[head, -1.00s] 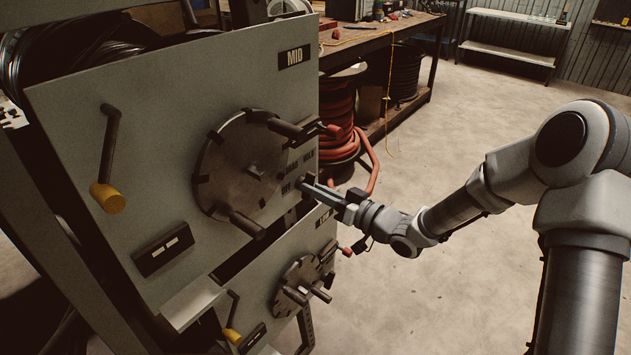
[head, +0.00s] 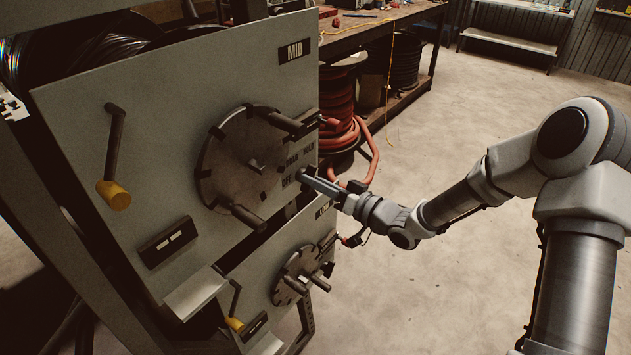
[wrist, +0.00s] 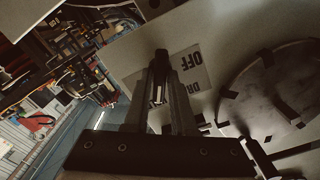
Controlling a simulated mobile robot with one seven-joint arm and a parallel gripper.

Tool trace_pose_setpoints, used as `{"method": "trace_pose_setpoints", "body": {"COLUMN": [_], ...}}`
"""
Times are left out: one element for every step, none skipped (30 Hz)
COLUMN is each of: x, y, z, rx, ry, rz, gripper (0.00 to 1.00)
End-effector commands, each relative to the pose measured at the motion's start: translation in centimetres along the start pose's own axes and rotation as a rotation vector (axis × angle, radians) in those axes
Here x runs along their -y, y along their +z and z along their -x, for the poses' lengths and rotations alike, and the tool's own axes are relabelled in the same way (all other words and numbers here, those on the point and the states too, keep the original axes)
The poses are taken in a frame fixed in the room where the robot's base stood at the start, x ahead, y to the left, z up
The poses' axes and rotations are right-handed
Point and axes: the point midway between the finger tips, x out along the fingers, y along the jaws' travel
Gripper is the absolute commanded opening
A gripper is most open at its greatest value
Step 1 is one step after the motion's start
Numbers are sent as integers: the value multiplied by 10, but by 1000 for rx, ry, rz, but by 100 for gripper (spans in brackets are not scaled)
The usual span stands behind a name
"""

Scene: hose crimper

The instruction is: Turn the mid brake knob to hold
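The mid brake knob (wrist: 161,57) appears as a small dark piece between my fingertips in the wrist view. My fingers hide most of it, so its pointer setting is unclear. My gripper (head: 304,176) is at the right edge of the mid panel (head: 150,100), by the printed OFF, DRAG and HOLD marks. My gripper also fills the middle of the wrist view (wrist: 161,72), its fingers pointing at the panel beside the OFF label (wrist: 197,62). The fingers are a narrow gap apart. Whether they press on the knob cannot be told.
A large reel disc (head: 240,160) with protruding handles is left of my gripper. A crank with a yellow grip (head: 114,195) hangs farther left. The low panel's smaller reel (head: 300,277) lies below. Red hose coils (head: 342,130) stand behind. The floor on the right is clear.

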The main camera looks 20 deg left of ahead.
Motion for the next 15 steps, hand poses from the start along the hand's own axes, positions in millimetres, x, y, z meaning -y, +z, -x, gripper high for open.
{"method": "trace_pose_setpoints", "body": {"x": [0, 0, 0, 0, 0, 0, 0, 0, 0, 0, 0, 0, 0, 0, -1], "y": [0, 0, 0, 0, 0, 0, 0, 0, 0, 0, 0, 0, 0, 0, 0], "z": [0, 0, 0, 0, 0, 0, 0, 0, 0, 0, 0, 1, 2, 3, 6], "rx": [0, 0, 0, 0, 0, 0, 0, 1, 1, 1, 1, 1, 1, 1, 1], "ry": [0, 0, 0, 0, 0, 0, 0, 0, 0, 0, 0, 1, 1, 1, 2], "rz": [0, 0, 0, 1, 1, 1, 1, 1, 1, 1, 1, 2, 2, 2, 2], "gripper": [35, 40, 48, 49, 49, 49, 49, 49, 49, 49, 49, 49, 49, 49, 49]}}
